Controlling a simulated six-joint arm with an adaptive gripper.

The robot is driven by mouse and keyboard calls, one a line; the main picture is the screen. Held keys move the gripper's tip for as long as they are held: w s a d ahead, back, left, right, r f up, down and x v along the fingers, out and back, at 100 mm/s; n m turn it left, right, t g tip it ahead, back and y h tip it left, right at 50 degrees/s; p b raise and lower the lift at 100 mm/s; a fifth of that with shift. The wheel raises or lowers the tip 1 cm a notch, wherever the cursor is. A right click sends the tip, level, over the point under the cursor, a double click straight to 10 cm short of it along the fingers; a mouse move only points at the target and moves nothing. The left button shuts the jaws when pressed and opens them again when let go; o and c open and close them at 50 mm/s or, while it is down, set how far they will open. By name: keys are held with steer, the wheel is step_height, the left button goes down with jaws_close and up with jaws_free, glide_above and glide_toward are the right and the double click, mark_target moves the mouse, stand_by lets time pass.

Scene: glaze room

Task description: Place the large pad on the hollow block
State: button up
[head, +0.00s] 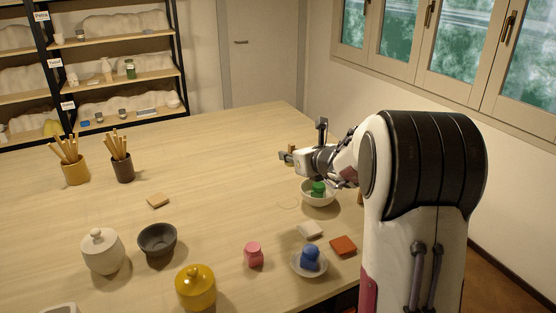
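The orange-red one looks slightly the largest, but I cannot tell surely which is the large pad. I cannot make out a hollow block for certain; a brown piece (360,197) is partly hidden by my arm. My gripper (289,156) is above the table behind the white bowl, pointing left. Small brownish and grey-green parts show at its tip; whether it holds anything is unclear.
A white bowl (319,198) with a green item stands below my gripper. A blue jar (310,258) sits on a saucer; a pink jar (254,254), yellow jar (196,288), white lidded jar (102,251) and dark bowl (157,240) stand leftward. The table's back middle is clear.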

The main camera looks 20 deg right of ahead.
steer(key=shift+a, duration=0.1)
steer(key=a+n+g+y, duration=0.2)
steer(key=a+n+y, duration=0.45)
steer(key=a, duration=2.85)
steer(key=s+a+n+g+y, duration=0.2)
steer(key=s+a, duration=0.3)
steer(key=a, duration=0.4)
steer(key=s+a+f+n+g+y, duration=0.1)
steer(key=s+a+n+g+y, duration=0.1)
steer(key=s+a, duration=0.4)
steer(key=s+a+n+g+y, duration=0.2)
steer(key=s+a, duration=0.4)
steer(key=a, duration=0.7)
steer(key=shift+s+a+f+n+g, duration=0.15)
steer(key=shift+s+f+n+g, duration=0.15)
steer(key=shift+n, duration=0.25)
steer(key=shift+f, duration=0.15)
steer(key=shift+f, duration=3.05)
steer(key=shift+f, duration=0.1)
